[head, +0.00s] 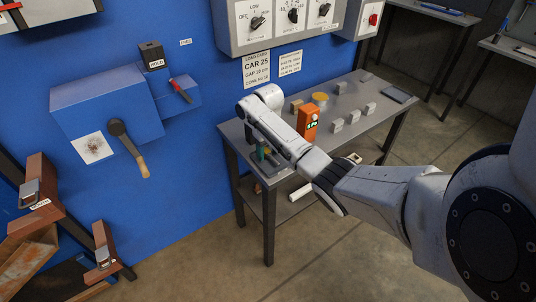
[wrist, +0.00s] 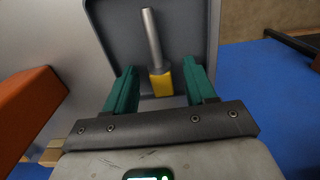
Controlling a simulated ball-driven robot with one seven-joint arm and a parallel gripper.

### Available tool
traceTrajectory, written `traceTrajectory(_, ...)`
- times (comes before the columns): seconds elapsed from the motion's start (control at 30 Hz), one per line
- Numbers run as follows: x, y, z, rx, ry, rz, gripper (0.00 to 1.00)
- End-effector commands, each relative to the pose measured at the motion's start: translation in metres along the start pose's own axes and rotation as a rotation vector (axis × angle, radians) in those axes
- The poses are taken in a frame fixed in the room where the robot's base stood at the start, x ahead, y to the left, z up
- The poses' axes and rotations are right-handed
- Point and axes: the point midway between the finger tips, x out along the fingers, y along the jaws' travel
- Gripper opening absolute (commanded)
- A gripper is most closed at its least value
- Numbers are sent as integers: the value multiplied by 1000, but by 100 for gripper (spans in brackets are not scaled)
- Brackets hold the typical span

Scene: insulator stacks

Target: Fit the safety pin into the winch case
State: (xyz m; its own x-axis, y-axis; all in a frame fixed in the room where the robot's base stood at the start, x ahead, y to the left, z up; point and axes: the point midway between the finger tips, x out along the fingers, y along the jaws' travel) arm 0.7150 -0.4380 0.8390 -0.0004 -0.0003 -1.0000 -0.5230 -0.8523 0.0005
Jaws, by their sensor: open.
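The safety pin, a grey metal rod with a yellow end (wrist: 160,82), lies in a grey tray (wrist: 203,30) in the wrist view. My gripper (wrist: 159,68) is open, its two teal fingers on either side of the yellow end, with gaps between. In the head view my gripper (head: 264,153) is low over the near left end of the bench, and the pin cannot be made out there. The winch case (head: 105,103) is a blue box on the blue wall at left, with a crank (head: 128,147) on its front and a smaller blue box (head: 183,97) with a red-handled lever at its right.
An orange device with a green display (head: 308,122) stands on the grey bench (head: 345,147) beside my arm. Several small blocks and a yellow round item (head: 320,98) are behind it. Grey control boxes (head: 275,22) hang above. Brown brackets (head: 40,180) stand at lower left.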

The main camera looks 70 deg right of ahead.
Motion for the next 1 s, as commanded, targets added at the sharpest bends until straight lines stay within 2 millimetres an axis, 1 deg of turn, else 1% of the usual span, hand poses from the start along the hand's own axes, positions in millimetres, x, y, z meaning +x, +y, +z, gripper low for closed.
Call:
traceTrajectory(0.1,0,0,0,0,0,0,55)
traceTrajectory(0.13,0,0,0,0,0,0,53)
traceTrajectory(0.6,0,0,0,0,0,0,8)
traceTrajectory(0.7,0,0,0,0,0,0,0)
traceTrajectory(1.0,-1,0,0,0,1,0,0)
